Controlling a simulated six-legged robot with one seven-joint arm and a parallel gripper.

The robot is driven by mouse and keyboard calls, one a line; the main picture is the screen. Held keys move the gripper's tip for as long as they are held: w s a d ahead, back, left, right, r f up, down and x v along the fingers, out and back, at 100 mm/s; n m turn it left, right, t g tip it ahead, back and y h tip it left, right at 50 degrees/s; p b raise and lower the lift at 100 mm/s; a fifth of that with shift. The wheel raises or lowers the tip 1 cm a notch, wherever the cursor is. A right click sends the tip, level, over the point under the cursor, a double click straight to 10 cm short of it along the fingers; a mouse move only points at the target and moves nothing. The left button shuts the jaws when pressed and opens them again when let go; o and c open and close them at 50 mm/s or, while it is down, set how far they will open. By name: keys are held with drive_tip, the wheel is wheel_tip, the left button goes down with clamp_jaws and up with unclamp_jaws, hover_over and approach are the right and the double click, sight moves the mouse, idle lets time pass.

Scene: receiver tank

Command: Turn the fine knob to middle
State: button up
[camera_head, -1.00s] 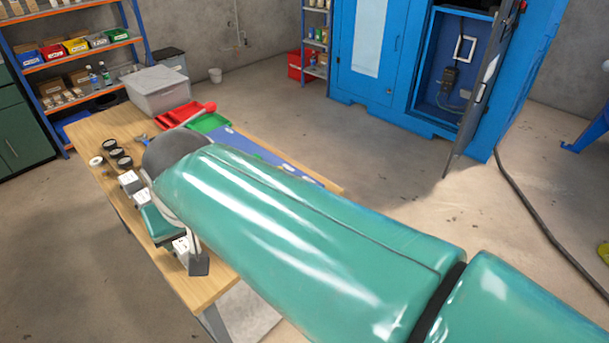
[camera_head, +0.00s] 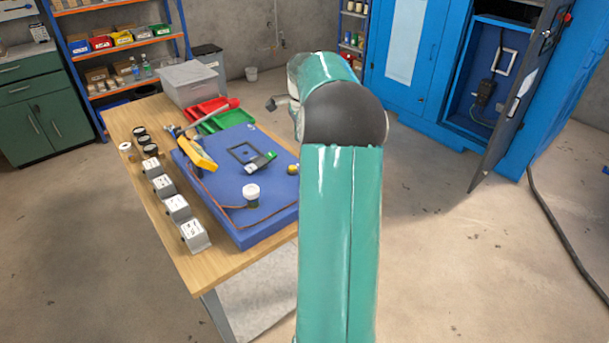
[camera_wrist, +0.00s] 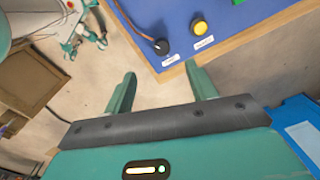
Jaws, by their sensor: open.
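In the wrist view a black round knob (camera_wrist: 161,47) and a yellow round knob (camera_wrist: 199,26) sit near a corner of the blue board (camera_wrist: 178,15). Each has a small white label whose words I cannot read, so I cannot tell which is the fine knob. The yellow knob also shows in the head view (camera_head: 292,169), at the board's right edge. My gripper (camera_wrist: 160,70) is open and empty. Its fingers point towards the board's corner, and the black knob appears just beyond the gap between them, apart from both. My arm hides part of the board's right side in the head view.
The board lies on a wooden table (camera_head: 205,262). It also carries a yellow tool (camera_head: 200,155), a white-capped part (camera_head: 251,191) and a cable. Grey boxes (camera_head: 195,236) line the table's left edge. A blue cabinet (camera_head: 415,65) stands behind, with open floor between.

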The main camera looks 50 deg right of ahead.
drive_tip(key=shift+m, duration=0.3)
drive_tip(key=f, duration=0.5)
drive_tip(key=d+f, duration=0.1)
drive_tip(key=f, duration=0.3)
drive_tip(key=d+f, duration=0.1)
drive_tip(key=f, duration=0.4)
drive_tip(key=shift+s+f, duration=0.2)
drive_tip(key=shift+f, duration=0.15)
drive_tip(key=shift+c, duration=0.5)
drive_tip(key=c, duration=0.9)
